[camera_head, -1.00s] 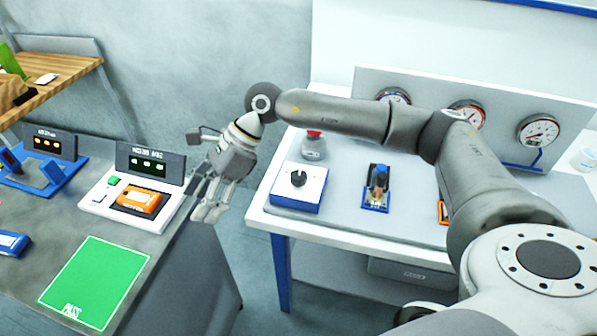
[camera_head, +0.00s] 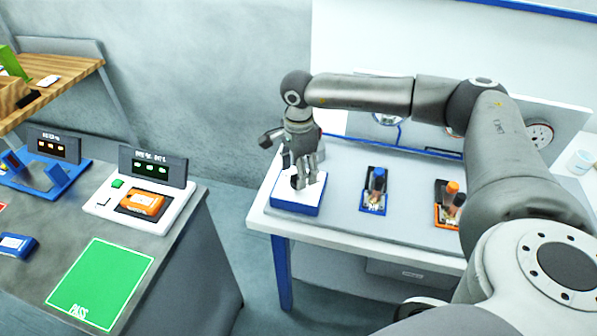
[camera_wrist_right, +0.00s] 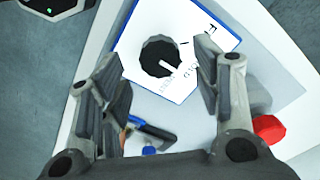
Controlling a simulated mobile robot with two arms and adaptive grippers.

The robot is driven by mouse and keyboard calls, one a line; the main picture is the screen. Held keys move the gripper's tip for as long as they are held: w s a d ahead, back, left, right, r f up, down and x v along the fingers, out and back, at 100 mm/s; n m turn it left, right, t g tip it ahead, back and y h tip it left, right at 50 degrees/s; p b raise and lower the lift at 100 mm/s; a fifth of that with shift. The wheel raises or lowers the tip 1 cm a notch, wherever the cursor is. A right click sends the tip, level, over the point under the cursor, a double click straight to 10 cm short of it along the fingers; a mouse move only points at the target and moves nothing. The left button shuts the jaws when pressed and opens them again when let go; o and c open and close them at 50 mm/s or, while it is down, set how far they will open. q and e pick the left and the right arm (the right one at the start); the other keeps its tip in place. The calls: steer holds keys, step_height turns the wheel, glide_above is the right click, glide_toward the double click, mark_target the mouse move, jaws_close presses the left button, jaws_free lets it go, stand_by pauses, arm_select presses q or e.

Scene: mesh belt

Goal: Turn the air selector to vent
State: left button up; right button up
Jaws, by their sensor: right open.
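The air selector is a white-topped blue box (camera_head: 290,200) at the near left corner of the white table. Its round black knob (camera_wrist_right: 160,56) shows in the right wrist view, with a white pointer line and small lettering around it. My right gripper (camera_head: 305,180) is over the selector, pointing down. In the wrist view its open fingers (camera_wrist_right: 160,85) stand on either side of the knob's line, with nothing between them. Whether the fingertips are level with the knob I cannot tell. My left gripper is not in view.
A blue valve stand (camera_head: 374,192) and an orange one (camera_head: 448,205) stand right of the selector. Gauges on a panel (camera_head: 540,135) are behind. The left bench holds a green PASS mat (camera_head: 100,283) and an orange device (camera_head: 140,203) in a white cradle.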

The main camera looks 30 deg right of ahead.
steer(key=shift+f, duration=1.35)
steer(key=c, duration=1)
